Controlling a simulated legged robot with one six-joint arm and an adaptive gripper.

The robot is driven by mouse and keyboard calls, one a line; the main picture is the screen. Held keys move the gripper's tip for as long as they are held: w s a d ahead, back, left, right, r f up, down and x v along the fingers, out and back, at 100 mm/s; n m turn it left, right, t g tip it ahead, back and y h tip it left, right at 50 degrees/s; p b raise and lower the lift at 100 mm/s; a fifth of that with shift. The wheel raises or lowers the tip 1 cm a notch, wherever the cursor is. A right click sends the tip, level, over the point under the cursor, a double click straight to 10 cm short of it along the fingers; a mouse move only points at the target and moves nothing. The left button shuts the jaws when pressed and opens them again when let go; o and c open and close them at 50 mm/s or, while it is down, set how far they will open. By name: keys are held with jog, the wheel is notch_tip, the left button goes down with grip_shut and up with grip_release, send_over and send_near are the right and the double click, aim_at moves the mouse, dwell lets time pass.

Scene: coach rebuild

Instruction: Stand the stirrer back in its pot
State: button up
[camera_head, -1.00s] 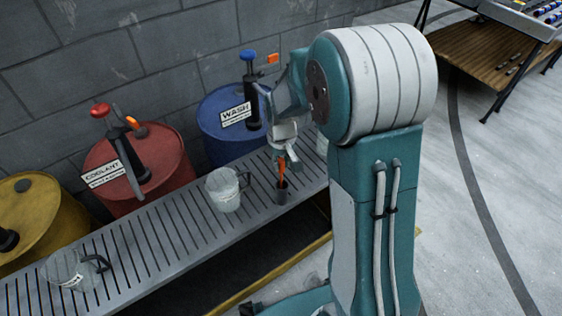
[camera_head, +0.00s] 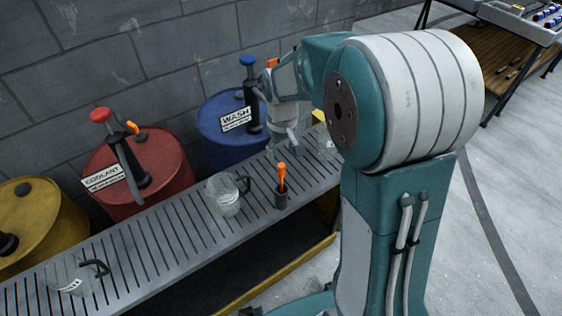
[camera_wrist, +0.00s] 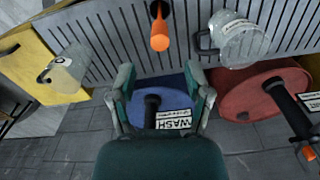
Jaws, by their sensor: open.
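The stirrer (camera_head: 282,173) has an orange handle and stands nearly upright in a small dark pot (camera_head: 281,199) on the slatted bench. In the wrist view the stirrer's orange handle (camera_wrist: 160,36) shows at the top middle, with its lower end inside the dark pot (camera_wrist: 158,8). My gripper (camera_head: 289,150) is behind the stirrer, on the barrel side, and apart from it. In the wrist view my gripper (camera_wrist: 160,82) is open, with nothing between its fingers. The inside of the pot is hidden.
A clear jug (camera_head: 225,194) stands just left of the pot, and another (camera_head: 70,275) at the bench's left end. A third (camera_wrist: 68,68) is on the pot's other side. Blue (camera_head: 215,135), red (camera_head: 165,168) and yellow (camera_head: 40,220) drums line the wall behind the slatted bench (camera_head: 150,250).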

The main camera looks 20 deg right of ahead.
jog(key=s+r+t, duration=0.3)
jog(key=s+r, duration=0.6)
jog(key=r, duration=0.3)
jog(key=s+r+m+t, duration=0.1)
jog(key=s+r+t, duration=0.1)
jog(key=s, duration=1)
jog(key=shift+m+t, duration=0.3)
jog(key=shift+m, duration=0.1)
jog(key=shift+w, duration=0.1)
